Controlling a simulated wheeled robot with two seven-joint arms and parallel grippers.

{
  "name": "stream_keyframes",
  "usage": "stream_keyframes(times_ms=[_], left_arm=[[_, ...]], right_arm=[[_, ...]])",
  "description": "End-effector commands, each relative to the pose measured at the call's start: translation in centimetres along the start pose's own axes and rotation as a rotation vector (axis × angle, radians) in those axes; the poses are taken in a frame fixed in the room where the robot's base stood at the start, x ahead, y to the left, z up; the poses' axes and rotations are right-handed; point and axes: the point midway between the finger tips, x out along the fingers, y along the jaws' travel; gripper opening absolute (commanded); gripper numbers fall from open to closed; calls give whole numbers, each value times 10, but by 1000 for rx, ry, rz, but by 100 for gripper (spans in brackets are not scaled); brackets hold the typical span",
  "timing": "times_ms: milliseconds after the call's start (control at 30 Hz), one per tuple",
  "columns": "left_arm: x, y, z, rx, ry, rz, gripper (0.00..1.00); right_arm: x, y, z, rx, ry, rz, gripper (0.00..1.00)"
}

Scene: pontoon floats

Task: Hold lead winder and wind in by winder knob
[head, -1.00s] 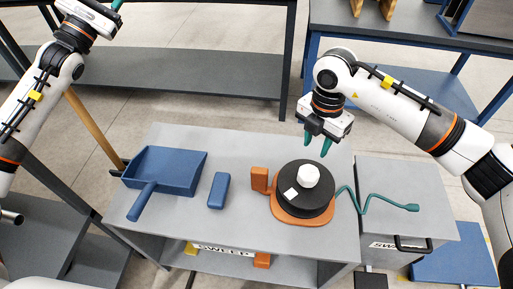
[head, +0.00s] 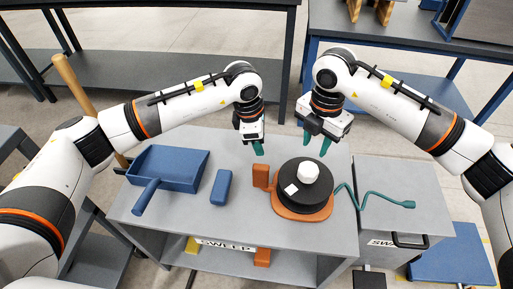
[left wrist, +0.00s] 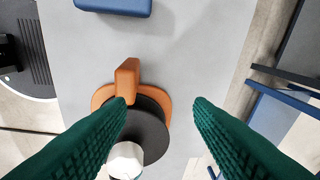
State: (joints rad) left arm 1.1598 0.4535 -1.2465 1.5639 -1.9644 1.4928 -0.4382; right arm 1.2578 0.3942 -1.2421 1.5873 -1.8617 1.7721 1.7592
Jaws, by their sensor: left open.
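The lead winder stands on the grey bench top (head: 190,231). It has an orange base and upright orange handle (head: 261,177), a black reel (head: 303,200) and a white winder knob (head: 309,172) on top. A teal lead (head: 372,194) trails from the reel to the right. My left gripper (head: 258,149) hangs just behind the handle, apart from it. In the left wrist view its green fingers (left wrist: 159,103) are wide open and empty, with the handle (left wrist: 127,80) and knob (left wrist: 125,159) towards the left finger. My right gripper (head: 316,146) is open and empty, above and behind the reel.
A blue dustpan (head: 172,167) and a blue block (head: 221,188) lie left of the winder. A grey cabinet (head: 400,170) with a black handle adjoins the bench on the right, under the lead's end. Other tables stand behind.

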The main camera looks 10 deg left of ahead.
Motion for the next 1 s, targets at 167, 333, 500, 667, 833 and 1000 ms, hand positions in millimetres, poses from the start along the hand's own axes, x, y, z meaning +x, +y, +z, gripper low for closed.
stream_keyframes(times_ms=[167,333,500,667,833,1000], left_arm=[[2,26,3,91,-142,97,47],[11,33,7,109,-173,120,47],[38,37,12,106,-170,121,47],[69,40,17,105,-171,120,47],[97,42,22,106,-168,118,47],[114,44,25,105,-168,117,47]], right_arm=[[0,0,0,0,0,0,36],[0,0,0,0,0,0,36],[0,0,0,0,0,0,36],[0,0,0,0,0,0,36],[0,0,0,0,0,0,36],[0,0,0,0,0,0,36]])
